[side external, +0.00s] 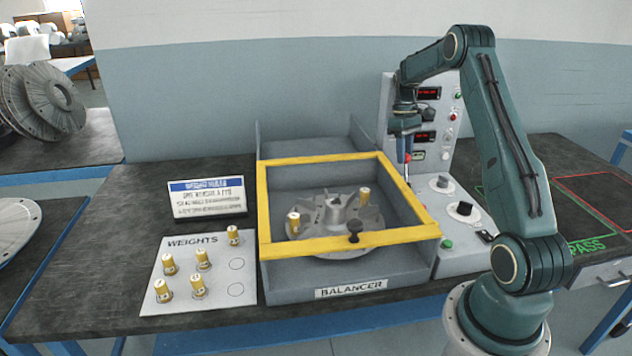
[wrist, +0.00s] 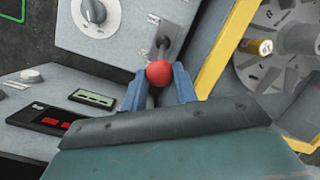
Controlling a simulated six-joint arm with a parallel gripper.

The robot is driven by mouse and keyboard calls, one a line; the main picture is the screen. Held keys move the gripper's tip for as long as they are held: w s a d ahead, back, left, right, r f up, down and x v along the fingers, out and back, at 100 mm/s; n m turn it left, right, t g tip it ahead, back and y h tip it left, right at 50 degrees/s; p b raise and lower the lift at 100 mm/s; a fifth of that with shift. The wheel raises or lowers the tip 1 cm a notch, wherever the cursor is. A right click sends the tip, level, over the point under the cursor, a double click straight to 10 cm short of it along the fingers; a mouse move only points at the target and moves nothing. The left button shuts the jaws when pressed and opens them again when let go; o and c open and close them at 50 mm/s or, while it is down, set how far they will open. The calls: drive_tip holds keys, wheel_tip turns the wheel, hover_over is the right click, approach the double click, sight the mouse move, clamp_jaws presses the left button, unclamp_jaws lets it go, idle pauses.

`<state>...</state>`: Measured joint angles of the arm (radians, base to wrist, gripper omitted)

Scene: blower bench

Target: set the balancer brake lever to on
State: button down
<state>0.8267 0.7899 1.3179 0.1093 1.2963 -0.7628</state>
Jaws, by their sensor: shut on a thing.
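The balancer brake lever is a thin metal rod with a red ball knob (wrist: 159,74), mounted on the grey panel just right of the balancer box. In the wrist view the rod runs up from the knob to the panel; a small label beside it is too small to read. My gripper (wrist: 159,84) has its two blue fingers on either side of the red knob, shut on it. In the side view my gripper (side external: 406,153) reaches down to the lever in front of the upright panel, and the knob is partly hidden by the fingers.
The balancer (side external: 350,289) stands left of the lever, its yellow-framed guard over a finned rotor (side external: 333,213). Upright panel (side external: 440,88) with red displays stands close behind my gripper. Knobs (side external: 464,209) and a green button (side external: 447,244) lie near. A weights board (side external: 237,289) is at left.

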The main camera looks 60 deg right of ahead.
drive_tip(key=shift+w+d+f, duration=0.15)
drive_tip(key=shift+d+f, duration=0.05)
drive_tip(key=shift+d, duration=0.15)
drive_tip(key=c, duration=1.1)
unclamp_jaws()
drive_tip(key=shift+a+r, duration=0.1)
drive_tip(key=shift+a, duration=0.05)
